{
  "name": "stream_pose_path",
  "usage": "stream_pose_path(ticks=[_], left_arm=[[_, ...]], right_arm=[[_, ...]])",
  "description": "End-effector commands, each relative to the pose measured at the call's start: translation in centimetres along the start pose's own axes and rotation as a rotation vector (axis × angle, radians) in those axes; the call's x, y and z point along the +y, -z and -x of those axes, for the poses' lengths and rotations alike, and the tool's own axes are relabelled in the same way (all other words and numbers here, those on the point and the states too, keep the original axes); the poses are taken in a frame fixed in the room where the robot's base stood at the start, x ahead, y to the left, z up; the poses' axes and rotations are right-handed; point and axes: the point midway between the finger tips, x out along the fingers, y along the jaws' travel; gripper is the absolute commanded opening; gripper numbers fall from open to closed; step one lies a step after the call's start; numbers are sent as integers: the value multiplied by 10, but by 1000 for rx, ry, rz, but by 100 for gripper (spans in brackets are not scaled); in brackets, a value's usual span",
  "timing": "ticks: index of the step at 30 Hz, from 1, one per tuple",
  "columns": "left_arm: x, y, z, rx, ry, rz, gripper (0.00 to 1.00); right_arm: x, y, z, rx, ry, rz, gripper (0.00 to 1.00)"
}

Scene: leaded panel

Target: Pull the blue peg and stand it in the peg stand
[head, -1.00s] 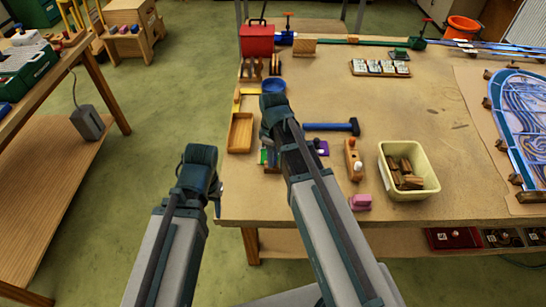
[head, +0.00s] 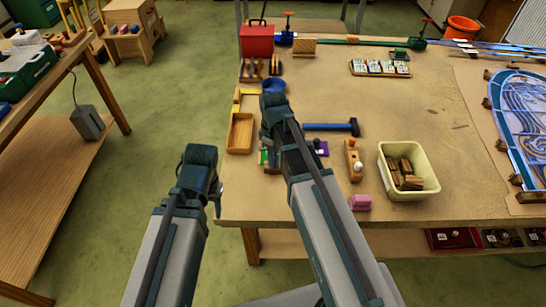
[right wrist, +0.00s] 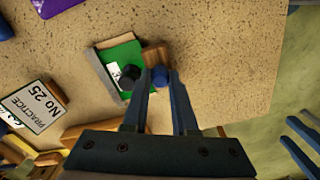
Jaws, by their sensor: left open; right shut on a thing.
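My right gripper (right wrist: 161,80) is shut on the blue peg (right wrist: 160,72), whose rounded end shows between the fingertips in the right wrist view. The peg is over or beside a small brown wooden block (right wrist: 155,54); whether it is still seated in something cannot be told. Left of the fingers a dark round piece (right wrist: 129,76) sits on a green block (right wrist: 122,58) with a white label. I cannot tell which piece is the peg stand. In the head view my right arm mostly hides this spot. My left gripper (head: 217,207) is open and empty, off the table's left front corner.
A practice card (right wrist: 34,107) and a purple piece (right wrist: 55,5) lie near the green block. The table's middle is clear.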

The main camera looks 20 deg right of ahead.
Motion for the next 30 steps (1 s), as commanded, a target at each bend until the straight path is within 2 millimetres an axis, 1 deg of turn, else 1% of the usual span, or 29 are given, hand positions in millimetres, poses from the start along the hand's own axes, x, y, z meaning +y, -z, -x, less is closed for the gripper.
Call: stream_pose_path(ticks=[30], left_arm=[[-1,-1,13,0,0,0,50]], right_arm=[[0,0,13,0,-1,0,0]])
